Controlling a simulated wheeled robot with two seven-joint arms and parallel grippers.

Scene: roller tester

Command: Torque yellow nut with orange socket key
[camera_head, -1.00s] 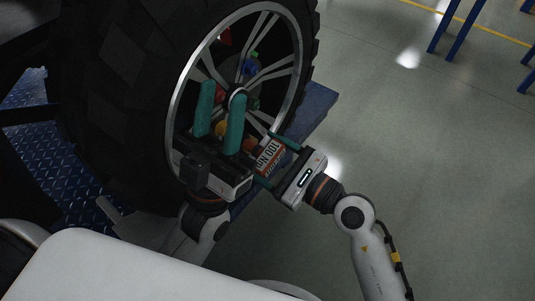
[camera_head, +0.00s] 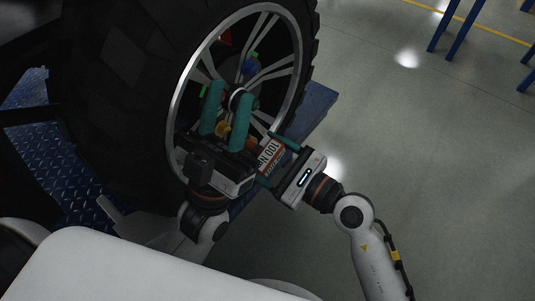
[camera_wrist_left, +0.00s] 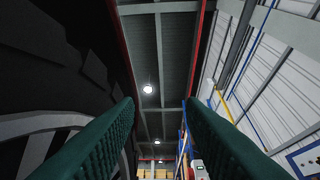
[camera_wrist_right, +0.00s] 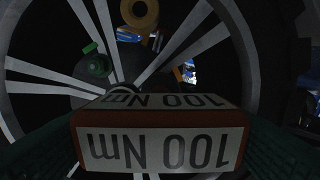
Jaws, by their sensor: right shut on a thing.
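My right gripper (camera_head: 270,157) is shut on the socket key, a boxy tool with an orange-brown body (camera_wrist_right: 160,119) and white "100 Nm" labels. It points at the lower part of the wheel rim in the head view; its socket end is hidden. In the right wrist view a yellow ring-shaped nut (camera_wrist_right: 139,13) is at the top, beyond the key. A yellow part also shows low between the left fingers in the head view (camera_head: 222,129). I cannot tell whether the key touches any nut. My left gripper (camera_head: 228,92) is open and empty, fingers upward, in front of the wheel hub.
The large tyre (camera_head: 110,90) with its spoked silver rim fills the left. A green nut (camera_wrist_right: 97,65) sits left of the yellow one in the right wrist view; a blue (camera_head: 250,67) and a red part (camera_head: 225,38) are higher on the wheel.

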